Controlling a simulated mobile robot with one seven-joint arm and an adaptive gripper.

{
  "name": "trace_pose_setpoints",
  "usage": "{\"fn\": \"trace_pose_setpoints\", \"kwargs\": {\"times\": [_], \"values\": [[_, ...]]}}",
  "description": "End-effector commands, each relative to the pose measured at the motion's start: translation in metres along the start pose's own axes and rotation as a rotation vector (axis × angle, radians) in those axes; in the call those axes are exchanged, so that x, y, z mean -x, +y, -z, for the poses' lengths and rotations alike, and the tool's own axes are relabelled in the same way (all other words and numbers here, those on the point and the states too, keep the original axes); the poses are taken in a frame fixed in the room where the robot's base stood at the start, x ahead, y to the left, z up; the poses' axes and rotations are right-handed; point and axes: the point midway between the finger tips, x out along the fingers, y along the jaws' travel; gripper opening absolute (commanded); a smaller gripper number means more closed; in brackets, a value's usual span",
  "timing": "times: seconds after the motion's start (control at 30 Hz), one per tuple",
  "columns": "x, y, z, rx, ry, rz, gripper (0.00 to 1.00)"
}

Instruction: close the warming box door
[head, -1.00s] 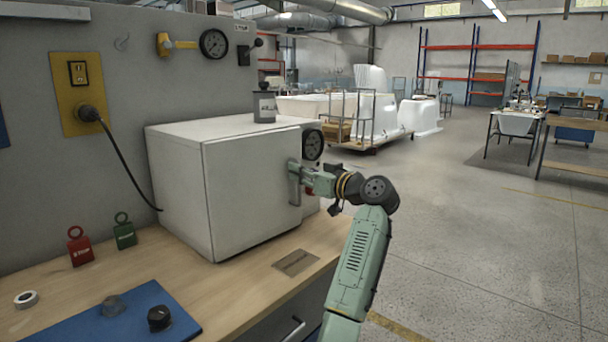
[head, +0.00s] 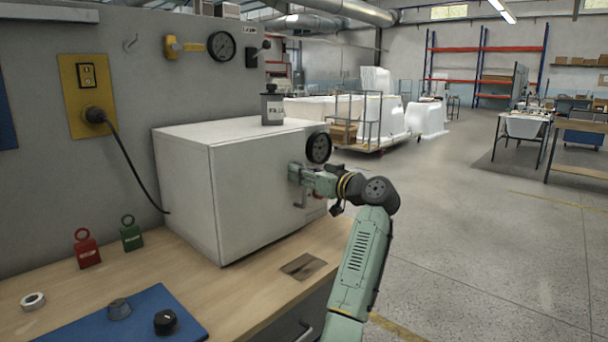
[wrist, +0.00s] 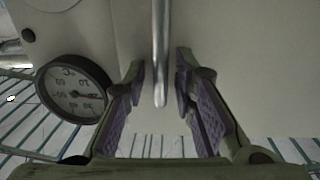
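The warming box (head: 182,165) is a pale grey cabinet on the wooden bench. Its door (head: 252,195) looks flush or nearly flush with the front in the head view; I cannot tell if it is latched. My gripper (head: 294,173) is at the door's right part and hides some of the handle (head: 300,198). In the wrist view, the metal bar handle (wrist: 160,45) runs between the two spread fingers of my gripper (wrist: 160,68). Gaps show on both sides, so the gripper is open. A round dial gauge (head: 318,147) sits right of the door.
A grey canister (head: 271,108) stands on the box. A cable (head: 134,172) hangs left. Open floor lies right.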

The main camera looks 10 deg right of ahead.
Motion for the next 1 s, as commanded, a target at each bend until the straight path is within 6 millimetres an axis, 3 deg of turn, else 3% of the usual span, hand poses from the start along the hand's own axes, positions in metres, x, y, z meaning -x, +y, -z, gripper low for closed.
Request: {"fn": "trace_pose_setpoints", "kwargs": {"times": [0.43,0.8,1.0], "values": [[0.011,0.001,-0.002,0.000,-0.001,-0.001,0.30],[0.084,0.002,-0.002,0.000,-0.002,-0.002,0.30],[0.112,0.001,-0.002,0.000,-0.002,0.001,0.30]]}}
